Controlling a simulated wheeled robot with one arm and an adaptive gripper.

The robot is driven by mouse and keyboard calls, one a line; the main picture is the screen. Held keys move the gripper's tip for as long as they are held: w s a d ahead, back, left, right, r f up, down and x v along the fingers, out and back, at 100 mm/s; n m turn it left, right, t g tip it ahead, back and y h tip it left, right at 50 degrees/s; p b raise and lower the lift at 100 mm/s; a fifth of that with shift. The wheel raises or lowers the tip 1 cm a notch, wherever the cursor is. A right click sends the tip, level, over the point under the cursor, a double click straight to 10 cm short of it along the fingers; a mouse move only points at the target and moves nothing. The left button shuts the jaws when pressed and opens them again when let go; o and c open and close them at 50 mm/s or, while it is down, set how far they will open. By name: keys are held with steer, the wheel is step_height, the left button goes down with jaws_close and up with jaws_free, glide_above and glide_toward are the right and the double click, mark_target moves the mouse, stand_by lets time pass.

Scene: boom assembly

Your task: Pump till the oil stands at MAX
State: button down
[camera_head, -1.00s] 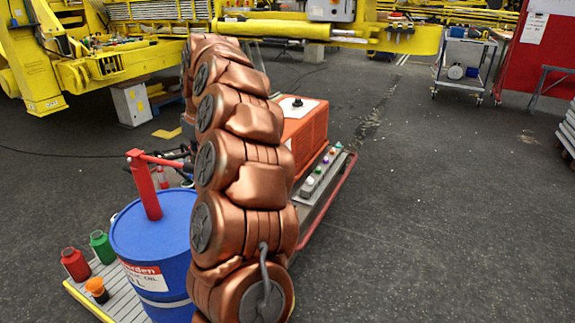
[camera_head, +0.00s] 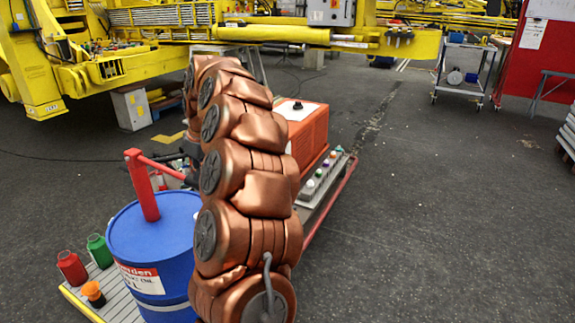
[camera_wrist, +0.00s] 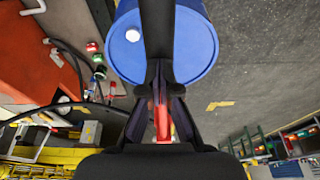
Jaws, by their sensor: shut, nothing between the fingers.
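The blue oil drum (camera_head: 150,240) stands on a slatted deck, with a red pump post (camera_head: 143,190) rising from its top. A red pump lever (camera_head: 165,166) runs from the post to the right and slopes down; its far end is hidden near my gripper and arm. My gripper (camera_wrist: 160,72) is shut and empty in the wrist view, its dark fingers closed in front of the blue drum top (camera_wrist: 193,45). A red part (camera_wrist: 162,122) shows between the fingers' bases. In the head view my copper arm hides most of the gripper. I see no oil level or MAX mark.
Red (camera_head: 72,268) and green (camera_head: 99,250) bottles and an orange-topped one (camera_head: 93,294) stand left of the drum. An orange unit (camera_head: 305,133) is behind my arm. Yellow boom machinery (camera_head: 110,65) fills the back. Open floor (camera_head: 440,220) lies to the right.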

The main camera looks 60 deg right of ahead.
steer(key=w+p+v, duration=0.2)
steer(key=p+v, duration=0.2)
steer(key=v, duration=0.4)
steer(key=w+r+p+v, duration=0.1)
steer(key=w+p+v, duration=0.1)
steer(key=p+v, duration=0.3)
steer(key=v, duration=0.4)
steer(key=shift+r, duration=0.3)
steer(key=s+a+f+n+g+y, duration=0.1)
steer(key=s+a+f, duration=0.15)
steer(key=a, duration=1.15)
steer(key=s+a+f+n+g, duration=0.1)
steer(key=s+a, duration=0.3)
steer(key=a, duration=1)
steer(key=s+a+f+g, duration=0.1)
steer(key=s+a+f, duration=0.2)
steer(key=s, duration=0.4)
steer(key=s+a+f+m, duration=0.1)
steer(key=s+a+f, duration=0.2)
steer(key=s+f, duration=0.2)
steer(key=s+a+f+g+h, duration=0.1)
steer(key=s+a+f, duration=0.2)
steer(key=s, duration=0.8)
steer(key=shift+a+f+m+g, duration=0.2)
steer(key=shift+f+m+g, duration=0.15)
steer(key=shift+f, duration=0.4)
steer(key=shift+d, duration=0.1)
